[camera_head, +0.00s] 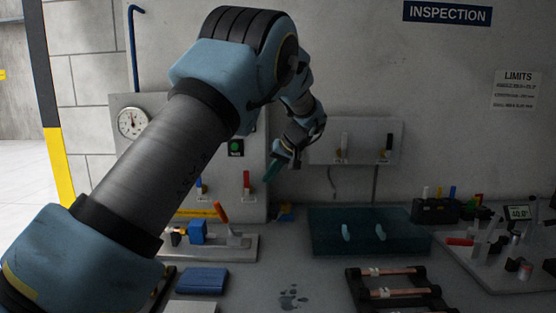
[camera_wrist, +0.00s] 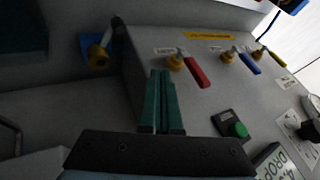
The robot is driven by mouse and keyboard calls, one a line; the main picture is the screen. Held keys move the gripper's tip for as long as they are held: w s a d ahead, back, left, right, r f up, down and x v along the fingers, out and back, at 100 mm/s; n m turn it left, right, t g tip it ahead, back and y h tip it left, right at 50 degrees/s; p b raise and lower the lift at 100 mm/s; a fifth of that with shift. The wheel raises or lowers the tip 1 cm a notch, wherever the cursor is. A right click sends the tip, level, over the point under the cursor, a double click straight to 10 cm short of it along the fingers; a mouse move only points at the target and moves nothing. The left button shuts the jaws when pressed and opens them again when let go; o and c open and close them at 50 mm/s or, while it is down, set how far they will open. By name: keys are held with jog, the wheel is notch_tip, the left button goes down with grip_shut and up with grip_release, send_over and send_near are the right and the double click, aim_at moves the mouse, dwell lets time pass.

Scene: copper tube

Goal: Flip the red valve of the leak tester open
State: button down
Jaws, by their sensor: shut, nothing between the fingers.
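The leak tester (camera_head: 255,205) is a grey panel box at the back left, partly hidden by my arm. Its red valve (camera_head: 246,180) has a red lever standing upright above a brass body. In the wrist view the red valve (camera_wrist: 195,72) lies just right of my fingertips, with a small gap. My gripper (camera_head: 267,178) has green fingers, shut and empty, pointing down and left beside the red lever. In the wrist view the gripper (camera_wrist: 160,74) shows its fingers together. Contact with the lever does not show.
A blue-lever valve (camera_wrist: 247,64), a yellow-lever valve (camera_wrist: 272,57) and a green button (camera_wrist: 238,130) share the panel. A brass fitting (camera_wrist: 99,54) sits left of the fingers. A clamp fixture with an orange handle (camera_head: 221,212) stands below. A teal tray (camera_head: 330,240) lies right.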

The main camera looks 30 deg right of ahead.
aim_at(247, 183)
jog(key=a, duration=0.1)
jog(key=w+a, duration=0.1)
jog(key=a+p, duration=0.1)
jog(key=shift+w+a+r, duration=0.15)
jog(key=shift+w+r, duration=0.05)
jog(key=shift+w, duration=0.1)
